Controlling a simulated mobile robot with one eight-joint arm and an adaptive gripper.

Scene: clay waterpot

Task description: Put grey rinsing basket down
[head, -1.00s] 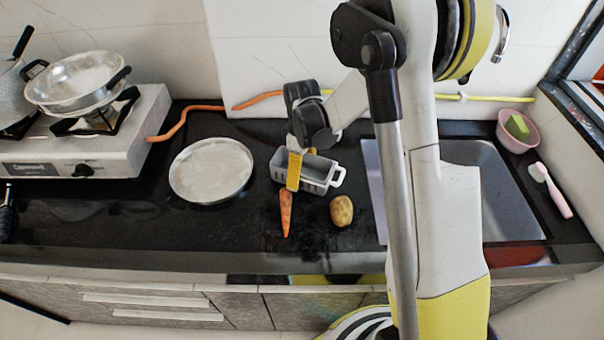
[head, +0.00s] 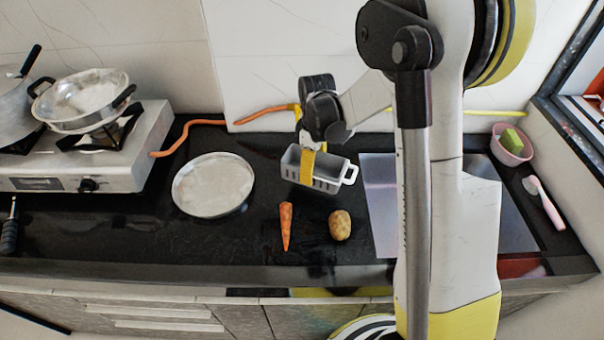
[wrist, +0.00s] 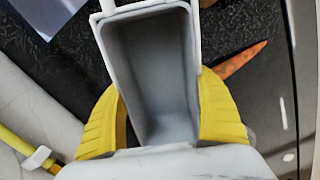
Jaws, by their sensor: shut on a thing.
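The grey rinsing basket (head: 324,176) is over the black counter in the head view, between the round metal plate and the sink. It looks empty in the wrist view (wrist: 150,75). My gripper (head: 307,165) is shut on the basket, with yellow fingers on both its long sides in the wrist view (wrist: 165,120). The basket's white handle (head: 350,174) points right, towards the sink. I cannot tell whether the basket's bottom touches the counter.
A carrot (head: 286,226) and a potato (head: 340,225) lie on the counter in front of the basket. The round metal plate (head: 213,185) is to the left. The sink (head: 378,190) is to the right, partly behind my arm. An orange hose (head: 190,128) runs behind.

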